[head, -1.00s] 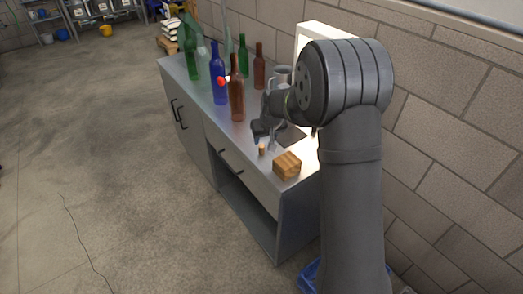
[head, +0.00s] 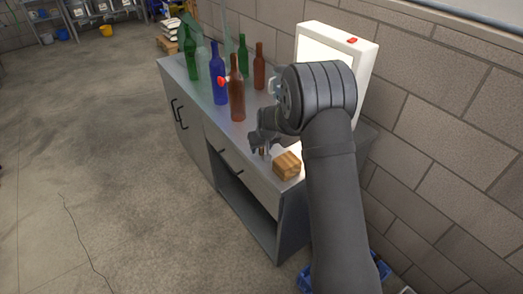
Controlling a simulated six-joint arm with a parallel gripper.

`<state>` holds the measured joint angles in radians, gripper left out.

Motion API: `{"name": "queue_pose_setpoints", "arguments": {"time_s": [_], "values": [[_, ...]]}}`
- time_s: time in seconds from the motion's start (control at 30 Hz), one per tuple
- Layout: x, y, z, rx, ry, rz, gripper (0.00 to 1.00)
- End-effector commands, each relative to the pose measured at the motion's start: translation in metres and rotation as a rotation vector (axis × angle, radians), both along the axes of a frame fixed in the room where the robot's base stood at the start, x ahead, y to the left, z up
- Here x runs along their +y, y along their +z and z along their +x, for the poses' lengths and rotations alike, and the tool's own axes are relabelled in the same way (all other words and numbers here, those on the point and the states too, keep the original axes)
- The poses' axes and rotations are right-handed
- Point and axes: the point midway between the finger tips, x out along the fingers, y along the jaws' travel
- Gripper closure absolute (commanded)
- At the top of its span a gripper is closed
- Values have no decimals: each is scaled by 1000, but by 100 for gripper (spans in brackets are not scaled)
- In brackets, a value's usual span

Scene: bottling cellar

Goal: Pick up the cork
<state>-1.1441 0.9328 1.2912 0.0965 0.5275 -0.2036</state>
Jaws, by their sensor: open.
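The cork is a small tan piece (head: 262,151) on the grey worktop near its front edge, left of a wooden block. It shows only as a sliver in the head view, mostly hidden by my gripper. My gripper (head: 260,150) points down over it with its fingers apart, one on each side of the cork as seen from here. I cannot tell whether a finger touches it.
A wooden block (head: 287,165) stands close to the right of my gripper. A brown bottle (head: 237,96), a blue bottle (head: 218,84) and several others stand farther back. A lit white panel (head: 354,62) stands by the brick wall. The worktop's front edge is near.

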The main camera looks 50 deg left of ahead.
Motion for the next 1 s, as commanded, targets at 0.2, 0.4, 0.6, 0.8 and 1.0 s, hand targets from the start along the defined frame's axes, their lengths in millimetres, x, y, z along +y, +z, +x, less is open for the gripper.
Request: {"name": "queue_pose_setpoints", "arguments": {"time_s": [0.2, 0.4, 0.6, 0.8, 1.0], "values": [[0, 0, 0, 0, 0, 0, 81], [0, 0, 0, 0, 0, 0, 100], [0, 0, 0, 0, 0, -1, 100], [0, 8, 0, 0, 0, 0, 100], [0, 37, 0, 0, 0, 2, 100]]}}
